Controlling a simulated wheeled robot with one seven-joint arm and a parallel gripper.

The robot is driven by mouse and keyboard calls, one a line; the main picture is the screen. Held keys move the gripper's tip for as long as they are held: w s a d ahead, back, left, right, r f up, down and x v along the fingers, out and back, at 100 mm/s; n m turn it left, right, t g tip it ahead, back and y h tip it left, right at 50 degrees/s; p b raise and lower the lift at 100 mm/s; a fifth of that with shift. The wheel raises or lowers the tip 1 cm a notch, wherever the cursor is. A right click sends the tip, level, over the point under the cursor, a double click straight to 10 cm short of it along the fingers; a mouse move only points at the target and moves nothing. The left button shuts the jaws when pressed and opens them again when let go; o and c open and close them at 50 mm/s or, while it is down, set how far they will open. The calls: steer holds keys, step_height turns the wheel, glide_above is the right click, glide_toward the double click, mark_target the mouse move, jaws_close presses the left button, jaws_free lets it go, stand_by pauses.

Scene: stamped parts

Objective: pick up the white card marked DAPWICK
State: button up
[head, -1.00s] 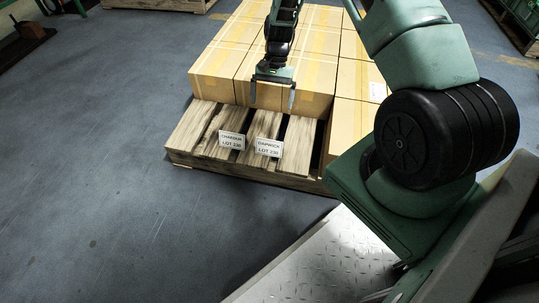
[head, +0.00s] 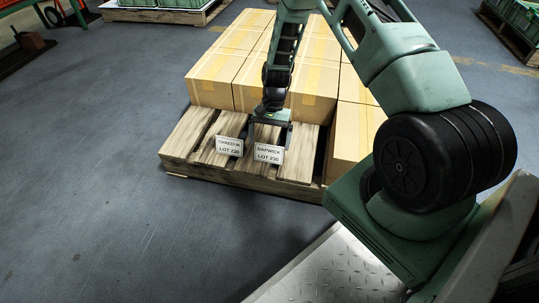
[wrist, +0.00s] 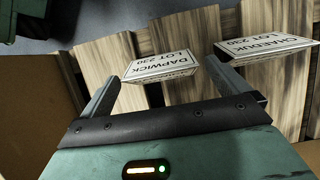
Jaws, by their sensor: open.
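The white card marked DAPWICK, LOT 230 (head: 269,153) stands tilted at the front of the wooden pallet (head: 297,168). It also shows in the wrist view (wrist: 161,67), in line with the gap between my fingertips. My gripper (head: 267,136) is open and empty, pointing down just behind and above this card in the head view; its jaws (wrist: 163,76) are spread about as wide as the card. I cannot tell whether a finger touches it. A similar white card marked CHAEDUK (head: 229,146) stands to its left, and at the right in the wrist view (wrist: 265,47).
Cardboard boxes (head: 214,82) cover the pallet's back, and another box (head: 352,140) stands to the right of the bare slats. A brown box side also shows at the wrist view's left edge (wrist: 25,110). The floor (head: 110,170) left of the pallet is clear.

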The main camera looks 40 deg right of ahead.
mark_target(269, 151)
steer(key=b+x, duration=0.3)
steer(key=x, duration=0.1)
steer(key=shift+s+f+b, duration=0.1)
steer(key=shift+f+b, duration=0.2)
steer(key=shift+f, duration=0.1)
steer(key=shift+r, duration=0.1)
steer(key=c, duration=0.7)
steer(key=shift+r, duration=0.1)
